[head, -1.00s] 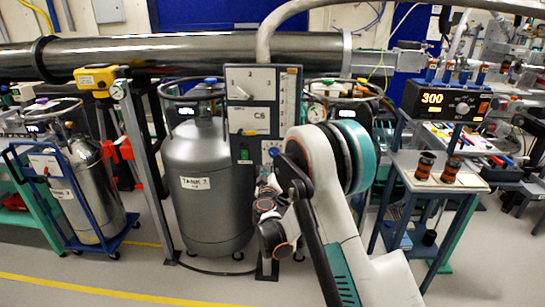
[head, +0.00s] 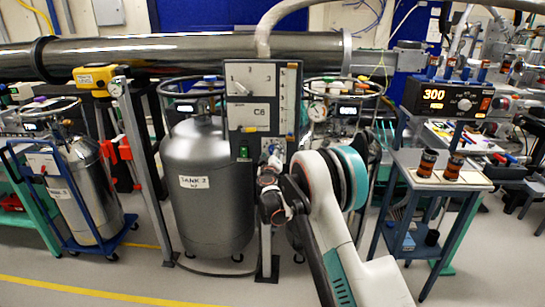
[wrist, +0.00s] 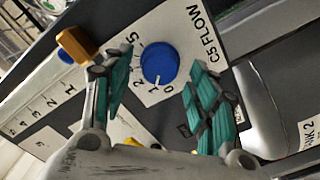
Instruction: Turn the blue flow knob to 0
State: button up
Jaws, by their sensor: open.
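The blue flow knob (wrist: 160,63) sits on a white plate lettered C5 FLOW, with a scale from 0 to 5, in the wrist view. Its white pointer mark is on the side facing the 0 and 1; I cannot tell the exact reading. My gripper (wrist: 157,88) is open, with one teal-padded finger on each side of the knob in the picture. I see no contact with the knob. In the head view my gripper (head: 271,175) is in front of the lower part of the grey control panel (head: 240,85), and mostly hides the knob.
A brass-coloured block (wrist: 77,44) sticks out of the panel close to my left finger in the wrist view. A large grey tank (head: 190,225) stands left of the panel. A side table (head: 440,180) with dark spools is on the right.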

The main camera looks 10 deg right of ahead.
jog(key=shift+w+d, duration=0.15)
jog(key=shift+w, duration=0.45)
jog(key=c, duration=1.1)
jog(key=shift+o, duration=0.2)
jog(key=shift+n, duration=3)
jog(key=shift+f, duration=0.1)
